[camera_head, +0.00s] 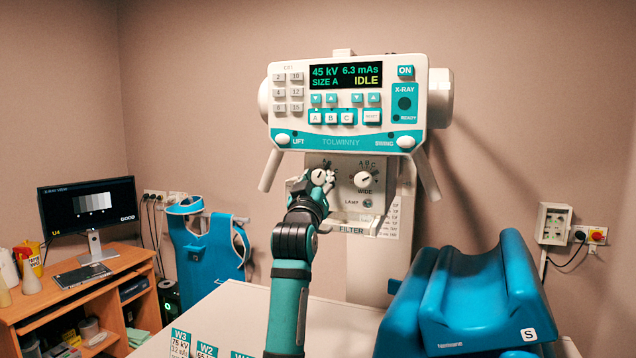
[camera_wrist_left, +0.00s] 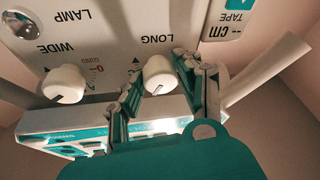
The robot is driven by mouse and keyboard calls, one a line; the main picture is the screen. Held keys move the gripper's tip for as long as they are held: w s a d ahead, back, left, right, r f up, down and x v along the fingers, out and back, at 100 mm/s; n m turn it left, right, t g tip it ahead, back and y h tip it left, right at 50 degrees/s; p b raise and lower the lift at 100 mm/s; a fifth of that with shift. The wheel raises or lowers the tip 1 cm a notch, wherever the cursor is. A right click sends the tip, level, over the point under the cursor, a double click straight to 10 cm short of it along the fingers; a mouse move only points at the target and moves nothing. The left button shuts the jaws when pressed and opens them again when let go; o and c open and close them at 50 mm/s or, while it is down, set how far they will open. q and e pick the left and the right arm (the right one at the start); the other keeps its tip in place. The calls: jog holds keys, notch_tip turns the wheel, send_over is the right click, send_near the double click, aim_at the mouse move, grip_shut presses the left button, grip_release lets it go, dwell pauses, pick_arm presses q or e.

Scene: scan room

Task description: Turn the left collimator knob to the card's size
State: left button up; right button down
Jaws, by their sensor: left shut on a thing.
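The left collimator knob, a round white dial marked LONG (camera_wrist_left: 159,73), sits on the collimator face under the X-ray console. My left gripper (camera_head: 322,182) reaches up to it from below, with its fingers closed on the knob's two sides; the wrist view also shows the fingers (camera_wrist_left: 165,82) there. In the head view the fingers hide much of this knob and its pointer. The right knob, marked WIDE (camera_head: 366,182), is free, with letters A, B, C above it. Cards marked W3 (camera_head: 180,340) and W2 (camera_head: 206,350) lie at the table's front left, partly cut off. My right gripper is not in view.
The console screen (camera_head: 345,75) reads 45 kV, 6.3 mAs, SIZE A, IDLE. A LAMP button (camera_head: 368,203) sits below the WIDE knob. A blue padded support (camera_head: 485,290) stands at right on the white table. A monitor (camera_head: 90,205) stands on a desk at left.

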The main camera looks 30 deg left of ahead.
pick_arm(q)
jog(key=n, duration=0.2)
jog(key=n+g+y+p, duration=0.1)
jog(key=n, duration=0.2)
jog(key=shift+d+n+g+y, duration=0.1)
jog(key=shift+n+g+y, duration=0.2)
dwell(0.4)
jog(key=o, duration=1.1)
jog(key=shift+o, duration=0.2)
jog(key=v, duration=1.2)
jog(key=shift+r, duration=0.1)
